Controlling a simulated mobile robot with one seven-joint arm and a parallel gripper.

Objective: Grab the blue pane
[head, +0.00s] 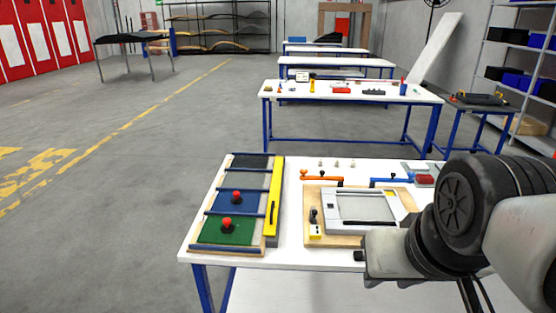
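A green pane (213,234), also with a red knob, lies just nearer in the same rack. A dark pane sits at its far end. My arm comes in from the right, and my gripper (361,256) shows only in part at the table's front edge, well right of the blue pane. Its fingers are too small and hidden to show whether they are open or shut.
A yellow level (273,198) lies along the rack's right side. A grey frame on a wooden board (319,205) fills the table's middle. Orange (322,178) and blue clamps (390,181) lie behind it. More tables stand further back, with open floor to the left.

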